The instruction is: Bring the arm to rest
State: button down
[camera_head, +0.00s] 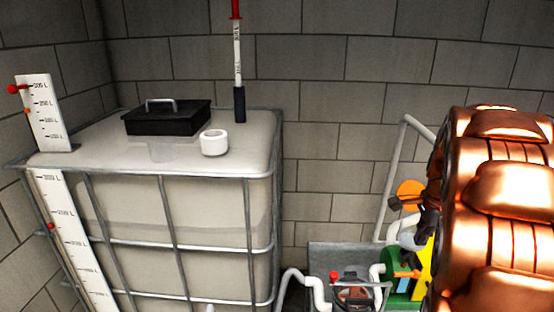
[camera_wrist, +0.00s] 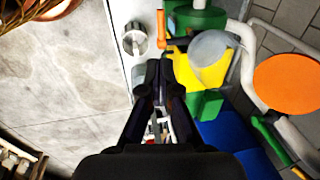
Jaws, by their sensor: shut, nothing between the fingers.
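My gripper (camera_wrist: 153,72) is seen from behind in the wrist view. Its two dark fingers meet at the tips, with nothing between them. In the head view my copper-coloured arm fills the right side. It hides part of the yellow and green machinery (camera_head: 402,285). Dark parts beside the arm there may be my gripper, but this is unclear.
A caged white tank (camera_head: 190,200) stands at left in the head view, bearing a black lidded box (camera_head: 167,121) and a white ring-shaped cap (camera_head: 214,143). White pipes (camera_head: 390,175) and an orange disc (camera_wrist: 288,83) are near my arm. A block wall (camera_head: 340,60) stands behind.

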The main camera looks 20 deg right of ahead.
jog(key=s+a+r+n+g+p, duration=0.1)
jog(key=s+a+n, duration=0.25)
jog(key=a, duration=0.35)
jog(key=s+a+r+n+y+p, duration=0.1)
jog(key=s+a+n+p, duration=0.1)
jog(key=a+n, duration=0.35)
jog(key=s+a+r+n+g+p, duration=0.1)
jog(key=s+a+n, duration=0.15)
jog(key=a, duration=0.65)
jog(key=s+a+n+g+p, duration=0.1)
jog(key=s+a+n, duration=0.4)
jog(key=s, duration=0.2)
jog(key=s+a+n+p, duration=0.2)
jog(key=s+a+n, duration=0.2)
jog(key=s, duration=0.4)
jog(key=shift+a+f+n+g, duration=0.25)
jog(key=shift+a+n+g, duration=0.15)
jog(key=shift+n, duration=0.25)
jog(key=shift+d, duration=0.1)
